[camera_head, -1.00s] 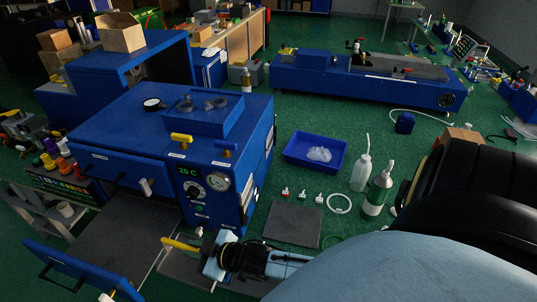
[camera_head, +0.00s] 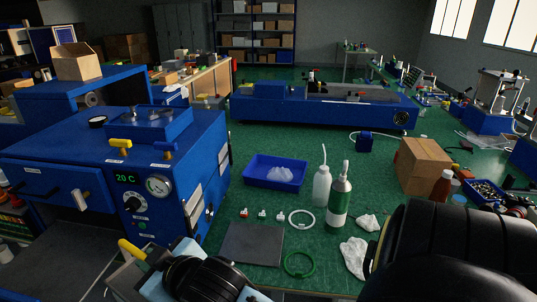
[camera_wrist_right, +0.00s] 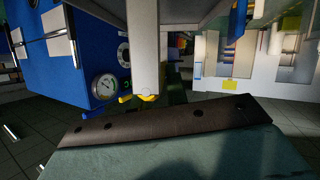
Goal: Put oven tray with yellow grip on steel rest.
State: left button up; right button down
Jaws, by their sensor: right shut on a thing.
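The yellow grip (camera_head: 132,249) of the oven tray shows at the lower left in the head view, in front of the blue oven. My right gripper (camera_head: 148,264) is at the grip's right end and shut on it; its fingertips are mostly hidden by my wrist. A grey plate edge shows beside the grip, but I cannot tell how much of it is tray. A dark grey square plate (camera_head: 252,243), probably the steel rest, lies flat and empty on the green bench, right of the gripper. My left gripper is not in view.
The blue oven (camera_head: 185,185) stands left of the plate. Small fittings (camera_head: 262,214), a white ring (camera_head: 301,218), a green ring (camera_head: 299,264) and two bottles (camera_head: 340,203) lie or stand near the plate. A blue tray (camera_head: 275,184) is behind them.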

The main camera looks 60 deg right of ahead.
aim_at(253, 242)
jog(key=k, duration=0.2)
jog(key=z, duration=2.6)
jog(key=k, duration=1)
jog(key=u, duration=1)
jog(key=i, duration=1.7)
